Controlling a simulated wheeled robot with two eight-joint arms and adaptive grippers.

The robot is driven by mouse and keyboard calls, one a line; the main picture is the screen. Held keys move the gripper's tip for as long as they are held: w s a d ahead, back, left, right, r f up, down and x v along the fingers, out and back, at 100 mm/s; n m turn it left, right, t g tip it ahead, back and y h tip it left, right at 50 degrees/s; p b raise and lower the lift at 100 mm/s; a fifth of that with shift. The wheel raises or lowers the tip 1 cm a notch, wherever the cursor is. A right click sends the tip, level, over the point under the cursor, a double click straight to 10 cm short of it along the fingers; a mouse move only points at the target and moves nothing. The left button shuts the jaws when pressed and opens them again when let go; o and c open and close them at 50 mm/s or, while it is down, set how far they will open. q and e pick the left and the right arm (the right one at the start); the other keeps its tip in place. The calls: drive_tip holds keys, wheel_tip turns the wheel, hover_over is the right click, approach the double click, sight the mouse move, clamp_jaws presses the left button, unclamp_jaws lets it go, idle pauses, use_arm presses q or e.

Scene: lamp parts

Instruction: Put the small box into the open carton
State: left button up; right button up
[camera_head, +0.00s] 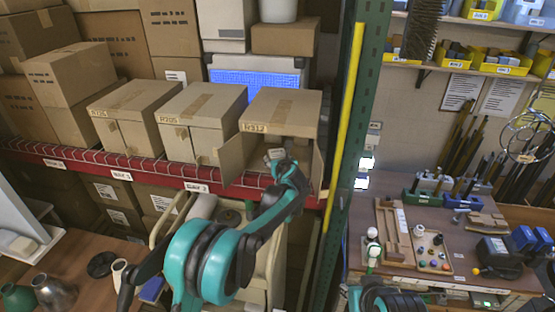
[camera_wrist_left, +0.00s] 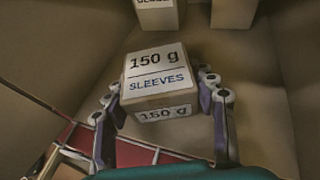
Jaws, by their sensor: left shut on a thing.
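The small box (camera_wrist_left: 153,62), labelled "150 g SLEEVES", sits between the two fingers of my left gripper (camera_wrist_left: 160,92) in the left wrist view. The gripper is shut on its sides. In the head view my left gripper (camera_head: 275,160) is at the open front of the carton (camera_head: 283,108) marked R312, with the small box largely hidden there. The wrist view shows the carton's brown walls (camera_wrist_left: 265,80) around the box and gripper. I cannot tell whether the box touches the carton floor. My right gripper is not clearly seen.
Two other small boxes (camera_wrist_left: 158,14) (camera_wrist_left: 234,12) stand deeper in the carton. Closed cartons (camera_head: 205,110) (camera_head: 135,105) stand left of it on the red-edged shelf (camera_head: 100,158). A green rack post (camera_head: 350,140) rises close on its right. A workbench (camera_head: 430,270) is at the right.

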use_arm(q)
drive_tip(key=shift+s+f, duration=0.1)
drive_tip(key=o, duration=1.4)
drive_tip(key=shift+f, duration=0.1)
drive_tip(key=shift+c, duration=0.2)
